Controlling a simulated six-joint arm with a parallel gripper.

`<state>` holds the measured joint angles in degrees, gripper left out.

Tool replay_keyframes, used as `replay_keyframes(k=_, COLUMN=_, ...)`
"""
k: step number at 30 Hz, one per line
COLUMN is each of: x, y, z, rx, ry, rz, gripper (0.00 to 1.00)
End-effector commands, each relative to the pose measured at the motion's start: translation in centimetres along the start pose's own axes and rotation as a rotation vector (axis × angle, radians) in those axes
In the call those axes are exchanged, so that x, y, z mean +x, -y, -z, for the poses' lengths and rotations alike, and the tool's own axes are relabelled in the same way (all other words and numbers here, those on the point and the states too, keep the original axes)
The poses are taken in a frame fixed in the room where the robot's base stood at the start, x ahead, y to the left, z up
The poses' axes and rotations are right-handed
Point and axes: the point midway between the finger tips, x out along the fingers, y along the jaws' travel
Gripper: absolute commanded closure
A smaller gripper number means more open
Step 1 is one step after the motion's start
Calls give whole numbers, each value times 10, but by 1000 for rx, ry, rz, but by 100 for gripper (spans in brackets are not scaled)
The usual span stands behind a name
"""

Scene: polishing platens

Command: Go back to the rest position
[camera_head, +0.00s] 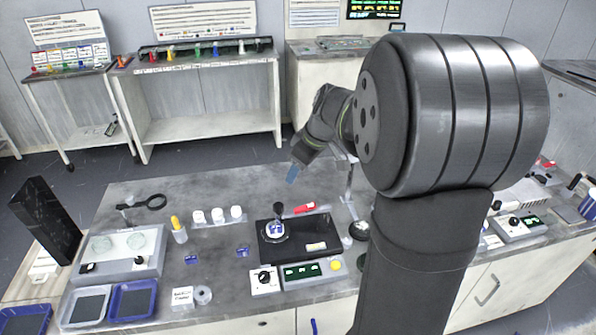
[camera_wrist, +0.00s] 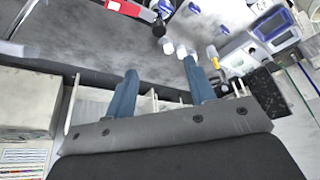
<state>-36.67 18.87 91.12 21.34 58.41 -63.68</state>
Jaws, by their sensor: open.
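My gripper (camera_head: 292,174) hangs in the air above the back part of the workbench (camera_head: 245,185), its blue fingers pointing down. In the wrist view my gripper (camera_wrist: 160,82) shows two blue fingers spread apart with nothing between them. My arm covers part of the right half of the head view. A black polishing unit (camera_head: 310,250) with a dark-handled piece (camera_head: 277,229) on it stands on the bench in front of the gripper, apart from it.
Blue trays (camera_head: 132,299) lie at the front left. A black upright panel (camera_head: 46,220) rises at the far left. Side tables (camera_head: 200,60) stand behind.

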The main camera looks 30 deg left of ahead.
Motion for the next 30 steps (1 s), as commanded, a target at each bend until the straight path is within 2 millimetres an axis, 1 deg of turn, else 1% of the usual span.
replay_keyframes(k=6, x=3, y=0, z=0, rx=0, ry=0, rz=1, gripper=50)
replay_keyframes(k=8, x=8, y=0, z=0, rx=0, ry=1, rz=1, gripper=50)
replay_keyframes(k=11, x=20, y=0, z=0, rx=1, ry=1, rz=3, gripper=50)
replay_keyframes(k=24, x=107, y=0, z=0, rx=0, ry=1, rz=2, gripper=50)
replay_keyframes(k=30, x=142, y=0, z=0, rx=1, ry=1, rz=1, gripper=50)
